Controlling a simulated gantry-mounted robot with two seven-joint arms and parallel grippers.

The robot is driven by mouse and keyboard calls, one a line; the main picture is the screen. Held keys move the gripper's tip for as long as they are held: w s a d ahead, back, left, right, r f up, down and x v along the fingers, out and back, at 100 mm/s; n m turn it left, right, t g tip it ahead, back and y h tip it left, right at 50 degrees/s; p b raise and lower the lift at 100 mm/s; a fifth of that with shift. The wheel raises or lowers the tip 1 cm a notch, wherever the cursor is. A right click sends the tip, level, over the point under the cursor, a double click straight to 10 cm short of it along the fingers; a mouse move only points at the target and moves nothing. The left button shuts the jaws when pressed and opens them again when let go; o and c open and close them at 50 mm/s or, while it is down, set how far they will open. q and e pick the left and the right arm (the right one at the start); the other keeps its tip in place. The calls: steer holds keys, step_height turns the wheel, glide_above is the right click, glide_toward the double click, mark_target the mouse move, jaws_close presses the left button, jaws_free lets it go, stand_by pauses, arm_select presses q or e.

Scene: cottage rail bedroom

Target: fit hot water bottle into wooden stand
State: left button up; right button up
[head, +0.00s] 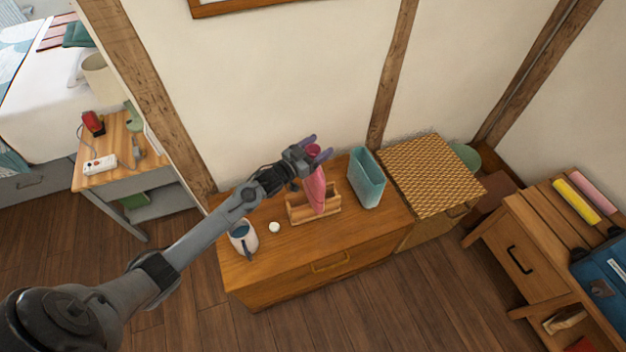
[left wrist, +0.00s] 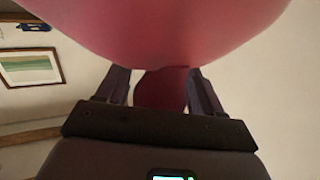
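The pink hot water bottle (head: 315,191) hangs upright, neck up, over the right part of the wooden stand (head: 299,215) on the dresser. Its lower end overlaps the stand in the head view; I cannot tell whether it rests inside. My left gripper (head: 314,150) is at the bottle's top, with its purple fingers on either side of the neck. In the left wrist view the fingers (left wrist: 160,88) flank the dark red neck closely, and the bottle's pink body (left wrist: 160,25) fills the top. My right gripper is not in view.
The wooden dresser (head: 290,270) also bears a white mug (head: 243,238) and a small white round thing (head: 274,227) left of the stand. A teal bin (head: 368,180) stands close on the right. A woven-topped box (head: 430,172) is beyond it. The wall is close behind.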

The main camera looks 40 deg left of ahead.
arm_select(q)
jaws_close()
steer(key=shift+r, duration=0.15)
